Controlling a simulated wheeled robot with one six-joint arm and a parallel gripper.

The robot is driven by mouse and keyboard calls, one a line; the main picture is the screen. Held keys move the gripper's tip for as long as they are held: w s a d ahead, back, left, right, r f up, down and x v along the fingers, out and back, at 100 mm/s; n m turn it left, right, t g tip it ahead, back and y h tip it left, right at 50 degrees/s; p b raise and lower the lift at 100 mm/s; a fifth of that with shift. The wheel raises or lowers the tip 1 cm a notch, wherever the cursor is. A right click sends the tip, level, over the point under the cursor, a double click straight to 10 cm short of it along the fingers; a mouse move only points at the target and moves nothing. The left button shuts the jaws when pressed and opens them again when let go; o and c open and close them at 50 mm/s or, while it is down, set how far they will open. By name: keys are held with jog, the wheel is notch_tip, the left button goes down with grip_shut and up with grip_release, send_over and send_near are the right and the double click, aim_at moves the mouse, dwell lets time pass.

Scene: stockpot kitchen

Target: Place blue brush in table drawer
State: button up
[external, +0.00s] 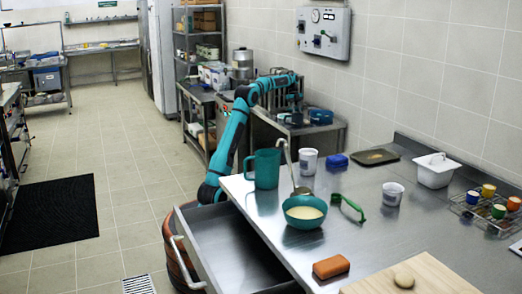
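A small blue block-like object (335,160), which may be the blue brush, lies on the steel table (270,228) near the wall, right of a white tub; its bristles cannot be made out. The table drawer (232,250) is pulled open at the table's left front, and its visible inside looks empty. My teal arm rises behind the table. My gripper (292,106) is raised over the back counter, well away from the blue object and the drawer. It is small and dark there, so its fingers cannot be told apart.
A teal pitcher (265,168), a ladle (291,165), a teal bowl (304,212), white tubs (308,161) (392,194), a green-handled tool (349,208), a dark tray (376,157) and an orange block (331,267) crowd the table. A cup rack (485,212) stands right.

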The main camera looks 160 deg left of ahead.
jog(key=shift+w+x, duration=0.15)
jog(key=shift+x, duration=1.15)
jog(key=shift+w+x, duration=0.15)
jog(key=shift+x, duration=1.15)
jog(key=shift+a+r, duration=0.1)
jog(key=shift+a, duration=0.05)
jog(key=shift+c, duration=0.2)
grip_shut()
